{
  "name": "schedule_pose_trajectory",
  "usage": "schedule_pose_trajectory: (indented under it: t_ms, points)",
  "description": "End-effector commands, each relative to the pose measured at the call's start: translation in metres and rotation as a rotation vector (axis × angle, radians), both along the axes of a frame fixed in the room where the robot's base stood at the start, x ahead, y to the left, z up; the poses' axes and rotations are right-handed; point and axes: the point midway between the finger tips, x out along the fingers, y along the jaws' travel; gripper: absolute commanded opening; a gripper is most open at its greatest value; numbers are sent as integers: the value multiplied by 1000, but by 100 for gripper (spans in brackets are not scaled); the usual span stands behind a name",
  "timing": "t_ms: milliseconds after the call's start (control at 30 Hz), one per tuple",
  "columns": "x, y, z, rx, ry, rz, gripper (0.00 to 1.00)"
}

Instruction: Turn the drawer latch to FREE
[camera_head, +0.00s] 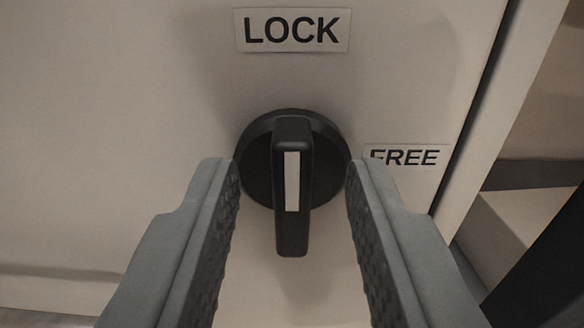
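The drawer latch (292,185) is a black round knob with a raised bar handle and a white stripe on it. The bar stands upright in the picture, with the stripe in line with the LOCK label (292,30) above. The FREE label (405,158) is to the right of the knob. My gripper (293,180) is open, with one grey ridged finger on each side of the bar. There is a gap between each finger and the bar. The fingertips overlap the knob's round base at its left and right edges; whether they touch it I cannot tell.
The latch sits on a pale flat panel (130,120). The panel ends at a dark vertical gap (478,100) on the right. Beyond it are pale surfaces and a dark piece at the lower right. The panel left of the knob is clear.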

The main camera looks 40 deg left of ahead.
Motion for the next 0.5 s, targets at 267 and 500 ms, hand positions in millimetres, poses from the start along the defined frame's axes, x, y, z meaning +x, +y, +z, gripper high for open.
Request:
schedule_pose_trajectory:
  t_ms: [267, 500]
  points:
    - [0, 0, 0, 0, 0, 0, 27]
    - [0, 0, 0, 0, 0, 0, 0]
